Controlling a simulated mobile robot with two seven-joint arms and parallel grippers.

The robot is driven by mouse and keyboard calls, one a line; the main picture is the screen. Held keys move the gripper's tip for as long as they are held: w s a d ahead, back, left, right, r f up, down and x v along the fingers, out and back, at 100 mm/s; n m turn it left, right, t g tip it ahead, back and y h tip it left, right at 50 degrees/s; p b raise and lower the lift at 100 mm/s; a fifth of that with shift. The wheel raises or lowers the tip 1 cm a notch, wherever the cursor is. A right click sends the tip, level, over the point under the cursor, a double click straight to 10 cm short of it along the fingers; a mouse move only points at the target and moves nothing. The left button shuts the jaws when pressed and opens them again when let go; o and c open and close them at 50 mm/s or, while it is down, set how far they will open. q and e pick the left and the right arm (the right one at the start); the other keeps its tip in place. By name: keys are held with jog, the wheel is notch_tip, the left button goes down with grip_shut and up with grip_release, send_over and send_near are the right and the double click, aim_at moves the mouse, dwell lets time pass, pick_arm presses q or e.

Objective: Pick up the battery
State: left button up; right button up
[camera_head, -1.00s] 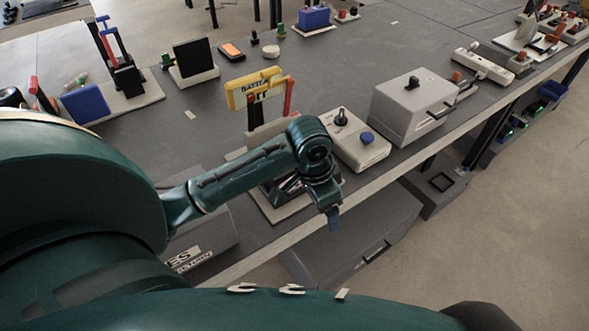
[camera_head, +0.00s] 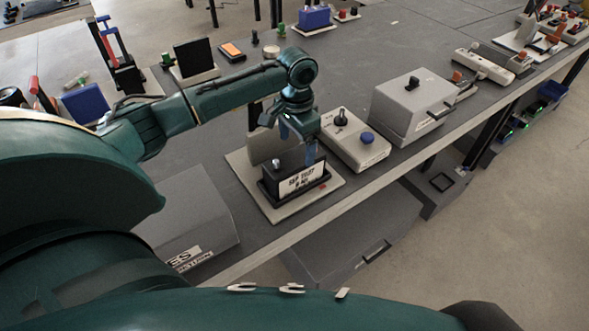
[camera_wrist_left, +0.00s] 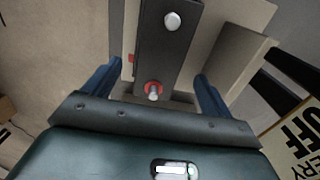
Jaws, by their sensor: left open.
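The battery (camera_head: 293,184) is a black box with a white label on its front. It stands upright on a pale board (camera_head: 250,183), beside a grey upright plate (camera_head: 263,147). My left gripper (camera_head: 297,150) points down over the battery, with its blue fingers open. In the left wrist view the battery's dark top (camera_wrist_left: 165,50), with a pale post and a red-based post, lies between the open fingers of my left gripper (camera_wrist_left: 157,70). I cannot tell whether the fingers touch it. My arm partly hides the area behind the battery. My right gripper is not in view.
A white control box (camera_head: 355,140) with a knob and blue button stands right of the battery. Beyond it is a grey case (camera_head: 413,107). A yellow sign (camera_wrist_left: 298,138) shows in the left wrist view. The bench's front edge is near the board.

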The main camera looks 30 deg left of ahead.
aim_at(295, 157)
pick_arm(q)
jog(key=f, duration=0.5)
jog(key=shift+s+a+f+p, duration=0.1)
jog(key=shift+s+f+p, duration=0.15)
jog(key=shift+f+p, duration=0.1)
grip_shut()
jog(key=shift+w+r, duration=0.2)
jog(key=shift+r, duration=0.05)
dwell(0.7)
